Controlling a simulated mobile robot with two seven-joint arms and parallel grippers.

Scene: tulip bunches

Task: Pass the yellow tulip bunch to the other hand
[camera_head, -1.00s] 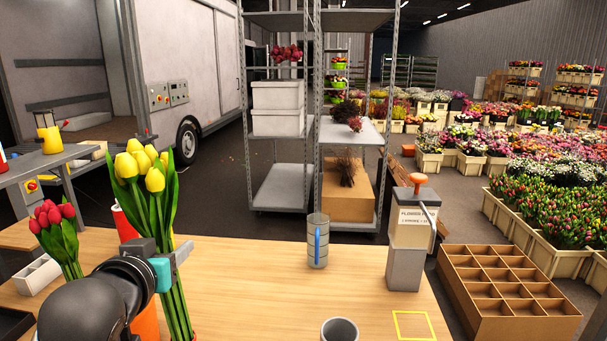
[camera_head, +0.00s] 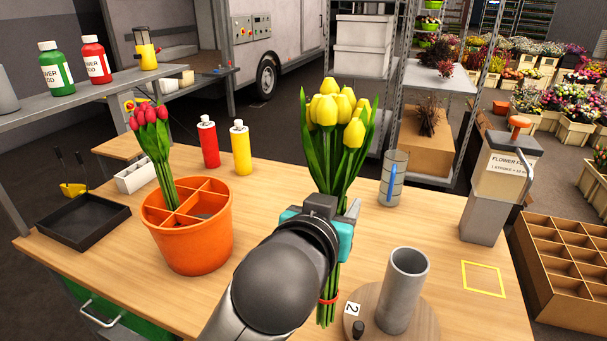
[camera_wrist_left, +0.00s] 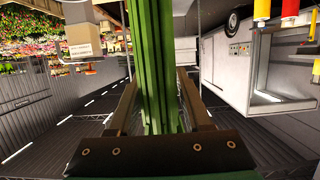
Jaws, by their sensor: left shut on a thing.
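The yellow tulip bunch (camera_head: 338,130) is upright in the head view, with its heads up and a red band low on the stems. My left gripper (camera_head: 335,222) is shut on its stems about mid-length and holds it above the table (camera_head: 190,312). In the left wrist view the green stems (camera_wrist_left: 153,70) run between the two fingers (camera_wrist_left: 158,108). The lower stem ends hang beside the round wooden stand with the grey cylinder. My right gripper is in neither view.
An orange divided bucket (camera_head: 188,240) with red tulips (camera_head: 152,135) stands at left. A grey cylinder (camera_head: 404,290) stands on a round wooden base at right. A measuring glass (camera_head: 393,180) and flower food dispenser (camera_head: 490,190) stand behind. A yellow square outline (camera_head: 483,279) is bare.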

